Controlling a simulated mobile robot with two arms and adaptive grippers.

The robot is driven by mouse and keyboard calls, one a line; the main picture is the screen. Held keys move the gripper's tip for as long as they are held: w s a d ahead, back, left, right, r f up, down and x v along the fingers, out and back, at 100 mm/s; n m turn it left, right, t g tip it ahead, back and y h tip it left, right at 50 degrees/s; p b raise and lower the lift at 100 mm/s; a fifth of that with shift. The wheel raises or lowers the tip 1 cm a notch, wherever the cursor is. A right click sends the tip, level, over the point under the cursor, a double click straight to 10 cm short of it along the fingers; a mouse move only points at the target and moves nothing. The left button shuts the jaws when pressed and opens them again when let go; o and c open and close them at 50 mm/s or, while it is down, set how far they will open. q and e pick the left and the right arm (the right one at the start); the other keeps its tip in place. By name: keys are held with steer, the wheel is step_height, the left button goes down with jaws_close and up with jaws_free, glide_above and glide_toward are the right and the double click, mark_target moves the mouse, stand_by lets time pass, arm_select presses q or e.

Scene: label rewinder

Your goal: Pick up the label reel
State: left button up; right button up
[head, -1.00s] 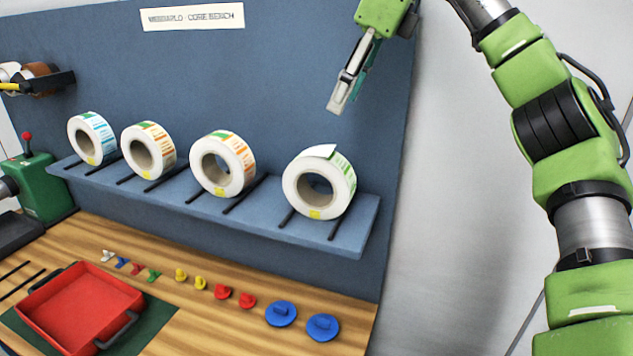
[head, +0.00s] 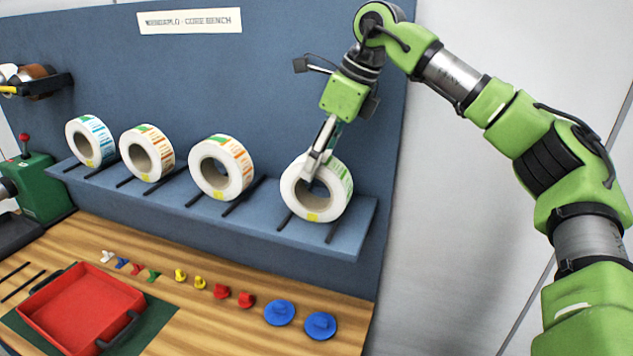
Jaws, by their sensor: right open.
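Several label reels stand upright in a row on the blue shelf (head: 262,222). The rightmost is a white reel with green print (head: 333,205) and a yellow tag at its lower front. To its left are two reels with orange print, one in the middle (head: 240,165) and one further left (head: 160,143), then a reel with blue print (head: 84,135). My right gripper (head: 313,172) is open at the rightmost reel, its fingers pointing down in front of the core hole and hiding part of it. Whether they touch the reel cannot be told. My left gripper is not in view.
Below the shelf, a wooden bench holds a red tray (head: 75,310) and a row of small coloured plugs, ending in two blue ones (head: 279,313). A green machine (head: 45,190) stands at the left. Dark rods separate the reels.

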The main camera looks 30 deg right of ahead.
steer(key=shift+w+a+f, duration=0.1)
steer(key=shift+w+f, duration=0.1)
steer(key=shift+f, duration=0.4)
jaws_close()
steer(key=shift+r, duration=0.1)
